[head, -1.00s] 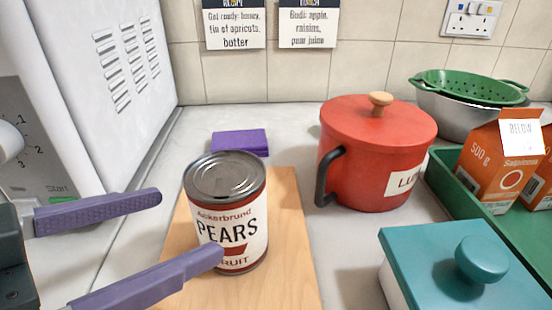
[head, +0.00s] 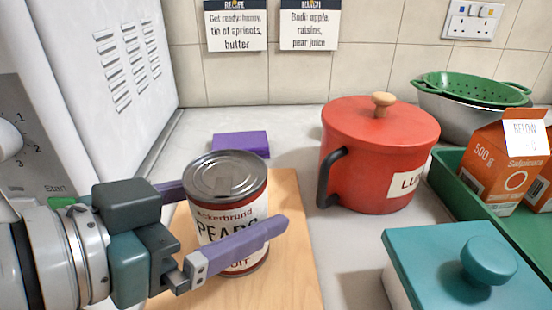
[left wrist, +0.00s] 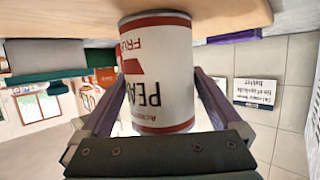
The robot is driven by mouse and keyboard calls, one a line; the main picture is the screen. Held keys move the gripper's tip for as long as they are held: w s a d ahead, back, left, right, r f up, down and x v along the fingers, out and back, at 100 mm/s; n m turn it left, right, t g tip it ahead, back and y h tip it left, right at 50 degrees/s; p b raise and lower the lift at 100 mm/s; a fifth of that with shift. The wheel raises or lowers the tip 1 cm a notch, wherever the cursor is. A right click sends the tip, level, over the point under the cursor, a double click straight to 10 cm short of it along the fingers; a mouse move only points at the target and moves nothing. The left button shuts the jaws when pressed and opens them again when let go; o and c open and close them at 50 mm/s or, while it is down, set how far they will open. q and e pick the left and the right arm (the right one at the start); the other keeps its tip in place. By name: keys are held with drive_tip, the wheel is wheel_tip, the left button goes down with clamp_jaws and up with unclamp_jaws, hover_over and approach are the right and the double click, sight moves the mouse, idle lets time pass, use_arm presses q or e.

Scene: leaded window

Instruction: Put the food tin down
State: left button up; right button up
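The food tin (head: 228,190), with a PEARS label and grey metal lid, stands upright on a wooden board (head: 290,250). It also shows upside down in the left wrist view (left wrist: 155,75), with the board at the top. My left gripper (head: 222,215) is open around the tin, one finger on the near side and one on the far side. In the left wrist view my fingers (left wrist: 158,85) flank the tin. I cannot tell whether they touch it. The near finger hides part of the label. My right gripper is not in view.
A purple block (head: 241,144) lies behind the tin. A red lidded pot (head: 372,155) stands to the right. A teal-lidded container (head: 430,255) is at the front right. A green tray (head: 480,200) holds orange cartons (head: 497,165). A white appliance (head: 90,80) is on the left.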

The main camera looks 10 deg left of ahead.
use_arm(q)
drive_tip(key=shift+r, duration=0.1)
clamp_jaws()
idle(0.5)
drive_tip(key=shift+r, duration=0.15)
wheel_tip(320, 180, up, 20)
drive_tip(key=p, duration=0.8)
